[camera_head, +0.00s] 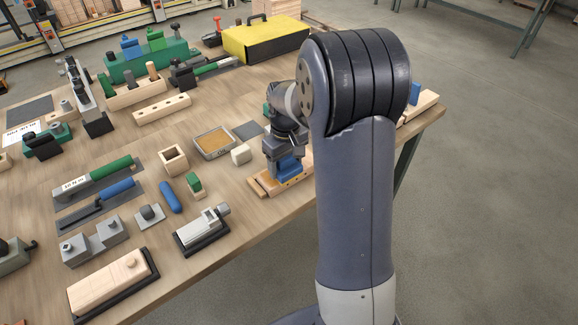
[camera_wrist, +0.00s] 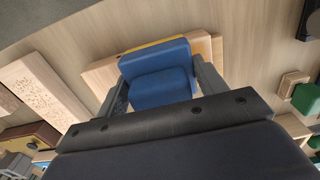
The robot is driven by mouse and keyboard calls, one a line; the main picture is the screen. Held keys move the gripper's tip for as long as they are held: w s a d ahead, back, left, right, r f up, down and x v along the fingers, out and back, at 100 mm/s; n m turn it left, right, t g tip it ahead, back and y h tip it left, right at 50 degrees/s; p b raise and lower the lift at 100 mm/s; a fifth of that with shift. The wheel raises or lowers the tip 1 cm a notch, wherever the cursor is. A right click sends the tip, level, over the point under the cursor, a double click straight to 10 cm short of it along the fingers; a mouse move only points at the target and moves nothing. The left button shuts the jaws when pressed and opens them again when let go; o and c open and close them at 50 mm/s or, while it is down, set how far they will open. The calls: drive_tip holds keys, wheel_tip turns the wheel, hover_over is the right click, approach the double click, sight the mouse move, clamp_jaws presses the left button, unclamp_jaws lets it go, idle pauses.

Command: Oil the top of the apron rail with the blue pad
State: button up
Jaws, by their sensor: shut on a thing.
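My gripper (camera_head: 287,160) is shut on the blue pad (camera_head: 287,169), near the table's right edge. In the wrist view the blue pad (camera_wrist: 155,72) sits between the two fingers. Below it lies a pale wooden piece (camera_head: 262,187), which looks like the apron rail; its ends also show on both sides of the pad in the wrist view (camera_wrist: 98,76). A thin yellow strip (camera_wrist: 150,43) shows along the pad's far edge. The pad is over the wood and looks very close to it; I cannot tell whether they touch. The pad covers the middle of the wood's top.
A grey tray with a tan filling (camera_head: 213,142) and a pale block (camera_head: 241,154) stand left of my gripper. A small green-topped block (camera_head: 195,184) and a grey clamp-like fixture (camera_head: 203,231) are nearer. My arm hides part of the table's right end.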

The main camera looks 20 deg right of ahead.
drive_tip(key=shift+w+d, duration=0.25)
drive_tip(key=shift+d, duration=0.45)
drive_tip(key=shift+f, duration=0.1)
drive_tip(key=shift+s+a, duration=0.25)
drive_tip(key=shift+a, duration=0.55)
drive_tip(key=shift+s+a, duration=0.3)
drive_tip(key=shift+a, duration=0.5)
drive_tip(key=shift+s+a, duration=0.25)
drive_tip(key=shift+a, duration=0.55)
drive_tip(key=shift+d, duration=0.1)
drive_tip(key=shift+w+d, duration=0.25)
drive_tip(key=shift+d, duration=0.35)
drive_tip(key=shift+w+d, duration=0.2)
drive_tip(key=shift+d, duration=0.35)
